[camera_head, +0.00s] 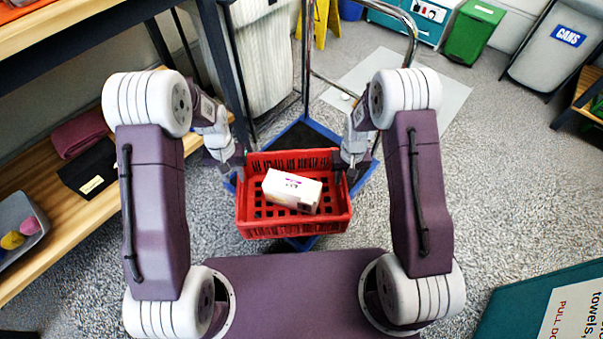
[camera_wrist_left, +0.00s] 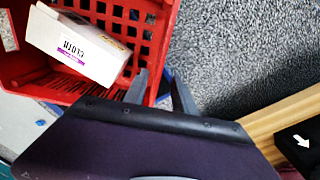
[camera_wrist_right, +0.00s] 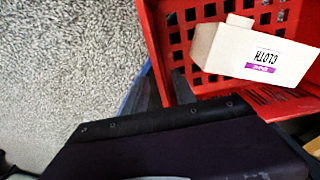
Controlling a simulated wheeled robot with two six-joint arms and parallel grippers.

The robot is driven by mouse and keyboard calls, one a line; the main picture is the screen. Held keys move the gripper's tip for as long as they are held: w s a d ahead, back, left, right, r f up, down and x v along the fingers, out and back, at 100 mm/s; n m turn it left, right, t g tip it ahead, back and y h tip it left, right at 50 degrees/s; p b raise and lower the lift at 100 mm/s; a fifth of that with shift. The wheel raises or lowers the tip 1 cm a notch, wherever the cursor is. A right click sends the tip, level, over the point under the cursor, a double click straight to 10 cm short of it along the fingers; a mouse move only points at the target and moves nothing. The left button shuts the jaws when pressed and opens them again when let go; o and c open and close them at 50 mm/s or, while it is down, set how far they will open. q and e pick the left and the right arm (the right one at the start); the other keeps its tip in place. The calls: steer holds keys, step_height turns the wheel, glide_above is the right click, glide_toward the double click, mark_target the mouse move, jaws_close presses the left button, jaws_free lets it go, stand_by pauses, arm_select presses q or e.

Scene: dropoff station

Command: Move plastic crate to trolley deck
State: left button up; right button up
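The red plastic crate (camera_head: 293,229) is level between my two grippers, with a white box (camera_head: 292,189) lying in it. My left gripper (camera_head: 236,166) is shut on the crate's left wall; the left wrist view shows its fingers (camera_wrist_left: 160,92) on either side of the red wall. My right gripper (camera_head: 347,166) is shut on the right wall, and its fingers (camera_wrist_right: 164,88) straddle that wall in the right wrist view. The trolley's blue deck (camera_head: 308,134) shows around and behind the crate, which hides most of it. Any gap beneath the crate cannot be judged.
The trolley's metal handle (camera_head: 306,60) rises behind the crate. A wooden shelf unit (camera_head: 75,235) stands close on the left, and a ribbed grey bin (camera_head: 262,55) is behind. A green bin (camera_head: 474,32) stands at the back right. Carpet on the right is open.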

step_height(320, 180, up, 5)
stand_by(0.6)
